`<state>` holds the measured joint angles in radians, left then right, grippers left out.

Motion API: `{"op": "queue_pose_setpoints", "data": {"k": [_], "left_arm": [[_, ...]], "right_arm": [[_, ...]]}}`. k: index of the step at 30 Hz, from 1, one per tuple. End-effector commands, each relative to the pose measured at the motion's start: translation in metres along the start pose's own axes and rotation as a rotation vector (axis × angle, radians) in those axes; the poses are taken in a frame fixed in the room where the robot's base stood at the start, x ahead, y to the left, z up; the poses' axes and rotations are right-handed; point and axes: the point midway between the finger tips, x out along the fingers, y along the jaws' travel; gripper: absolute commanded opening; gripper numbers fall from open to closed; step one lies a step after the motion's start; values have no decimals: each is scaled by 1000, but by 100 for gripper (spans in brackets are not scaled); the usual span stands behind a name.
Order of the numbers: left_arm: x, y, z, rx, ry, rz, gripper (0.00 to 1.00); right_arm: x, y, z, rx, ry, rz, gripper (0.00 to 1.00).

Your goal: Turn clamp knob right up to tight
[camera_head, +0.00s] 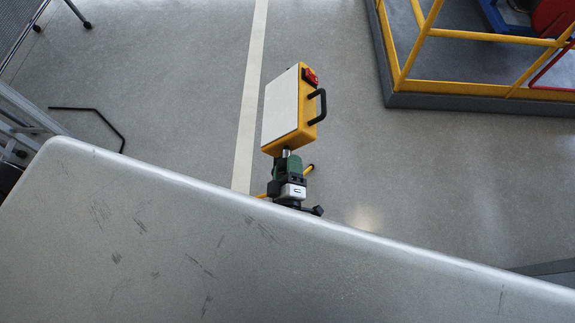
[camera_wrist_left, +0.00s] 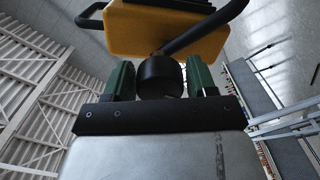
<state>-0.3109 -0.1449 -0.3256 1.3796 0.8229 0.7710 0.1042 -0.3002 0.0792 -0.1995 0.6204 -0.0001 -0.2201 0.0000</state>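A yellow lamp box (camera_head: 288,112) with a pale front panel stands upright on a thin pole. My left gripper (camera_head: 287,166), with green fingers, is at the pole just below the box. In the left wrist view the box (camera_wrist_left: 160,32) is at the top, with a black rod running to a round black clamp knob (camera_wrist_left: 160,77). The green fingers of my left gripper (camera_wrist_left: 161,80) sit on either side of the knob, close against it, and appear shut on it. The knob's lower part is hidden behind the gripper's dark bracket. My right gripper is not in view.
A large scuffed grey surface (camera_head: 130,235) fills the lower head view and hides the stand's lower part. A yellow railing (camera_head: 475,37) on a dark base stands at upper right. The floor (camera_head: 180,110) around the lamp is mostly free.

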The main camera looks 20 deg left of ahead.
Motion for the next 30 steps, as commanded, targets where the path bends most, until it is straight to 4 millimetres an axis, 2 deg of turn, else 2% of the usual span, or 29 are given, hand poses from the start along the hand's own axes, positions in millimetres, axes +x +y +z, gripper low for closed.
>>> {"op": "queue_pose_setpoints", "data": {"k": [1, 3, 11, 14, 17, 24, 30], "left_arm": [[0, 0, 0, 0, 0, 0, 64], [0, 0, 0, -1, 0, 0, 74], [0, 0, 0, -2, 1, 0, 74], [-7, 0, 0, -1, 0, -1, 74], [-21, 0, 0, -1, -1, -3, 74], [-70, 0, 0, 0, -1, -3, 74], [-99, -1, 0, -1, 0, -2, 74]], "right_arm": [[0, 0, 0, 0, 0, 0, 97], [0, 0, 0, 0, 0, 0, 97], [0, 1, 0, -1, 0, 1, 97], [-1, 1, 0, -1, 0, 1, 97], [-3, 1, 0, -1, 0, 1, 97], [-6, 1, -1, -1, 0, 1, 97], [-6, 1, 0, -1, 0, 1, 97]]}}
